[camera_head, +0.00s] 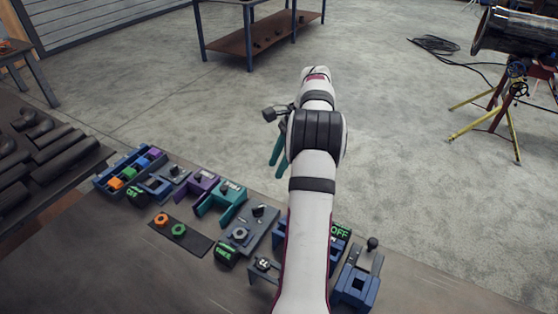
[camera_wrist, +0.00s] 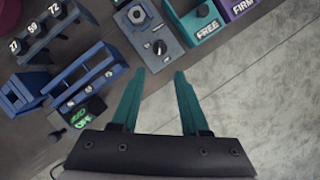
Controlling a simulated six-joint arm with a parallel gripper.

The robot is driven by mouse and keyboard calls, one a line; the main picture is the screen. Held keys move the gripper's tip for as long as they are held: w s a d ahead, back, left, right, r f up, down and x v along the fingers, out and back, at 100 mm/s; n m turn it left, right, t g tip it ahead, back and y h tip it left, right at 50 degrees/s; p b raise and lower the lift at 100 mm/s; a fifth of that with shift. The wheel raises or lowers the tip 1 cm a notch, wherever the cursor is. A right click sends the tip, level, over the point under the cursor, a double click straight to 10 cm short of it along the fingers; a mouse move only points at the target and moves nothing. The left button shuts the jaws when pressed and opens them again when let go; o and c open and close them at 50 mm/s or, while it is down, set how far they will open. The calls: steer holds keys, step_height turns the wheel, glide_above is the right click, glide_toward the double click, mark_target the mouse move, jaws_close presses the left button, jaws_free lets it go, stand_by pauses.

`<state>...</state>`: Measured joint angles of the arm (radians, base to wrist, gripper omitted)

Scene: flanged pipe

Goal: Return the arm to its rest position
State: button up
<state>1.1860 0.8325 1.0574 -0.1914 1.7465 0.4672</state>
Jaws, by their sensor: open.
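My gripper (camera_head: 279,147) hangs past the far edge of the bench in the head view, with its teal fingers pointing down. In the wrist view my gripper (camera_wrist: 157,85) has its two teal fingers spread apart, with nothing between them. My white arm reaches up from the bottom of the head view and covers part of the bench. The fingertips appear apart from the fixtures on the bench.
The bench (camera_head: 120,265) carries a row of fixtures: a blue bin tray (camera_head: 105,184), a purple one (camera_head: 201,187), a teal one (camera_head: 232,203), a grey-blue panel (camera_head: 250,238) and a blue block (camera_head: 352,289). A pipe (camera_head: 515,32) stands far right. Open floor lies beyond the bench.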

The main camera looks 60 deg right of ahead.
steer(key=shift+s+d+r, duration=0.1)
steer(key=shift+r, duration=0.3)
